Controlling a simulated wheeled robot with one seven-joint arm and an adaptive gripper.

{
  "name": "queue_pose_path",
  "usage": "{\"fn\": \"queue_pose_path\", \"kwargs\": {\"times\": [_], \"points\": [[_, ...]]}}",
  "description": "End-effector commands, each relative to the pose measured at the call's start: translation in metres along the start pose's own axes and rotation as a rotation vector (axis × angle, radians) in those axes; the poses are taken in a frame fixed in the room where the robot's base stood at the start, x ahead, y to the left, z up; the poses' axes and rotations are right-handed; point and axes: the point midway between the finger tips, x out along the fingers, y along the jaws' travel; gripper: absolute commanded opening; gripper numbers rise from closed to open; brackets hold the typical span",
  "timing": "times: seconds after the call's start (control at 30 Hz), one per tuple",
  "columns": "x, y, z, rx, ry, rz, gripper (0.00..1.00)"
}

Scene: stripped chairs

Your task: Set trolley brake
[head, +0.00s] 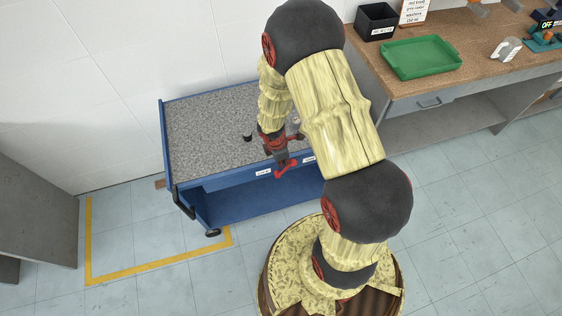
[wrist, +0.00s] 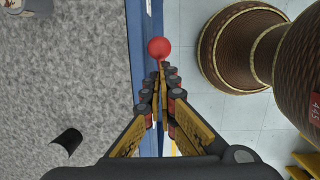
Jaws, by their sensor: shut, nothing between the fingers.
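The blue trolley (head: 255,205) with a speckled grey top (head: 205,125) stands against the white wall; its blue edge runs down the wrist view. A red lever (head: 286,169) is at its front edge, between two white labels. In the wrist view the lever's round red knob (wrist: 158,47) lies just beyond my fingertips. My gripper (head: 281,158) is over the trolley's front edge beside the lever. In the wrist view my gripper (wrist: 161,72) is shut and empty, its tips close to the knob. I cannot tell whether they touch it. The labels are too small to read.
A workbench (head: 405,93) with a green tray (head: 420,57) and a black bin (head: 376,22) is at the right. Yellow floor tape (head: 150,270) lies at the left; a grey cabinet (head: 40,180) stands beyond it.

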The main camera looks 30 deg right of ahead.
Motion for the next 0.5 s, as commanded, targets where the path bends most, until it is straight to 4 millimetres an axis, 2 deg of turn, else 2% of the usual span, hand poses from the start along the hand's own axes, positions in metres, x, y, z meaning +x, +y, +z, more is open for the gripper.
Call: {"fn": "queue_pose_path", "kwargs": {"times": [0.23, 0.5], "points": [[0.002, 0.0, 0.004, 0.002, -0.001, -0.001, 0.0], [0.021, -0.002, 0.035, 0.003, -0.001, -0.002, 0.0]]}}
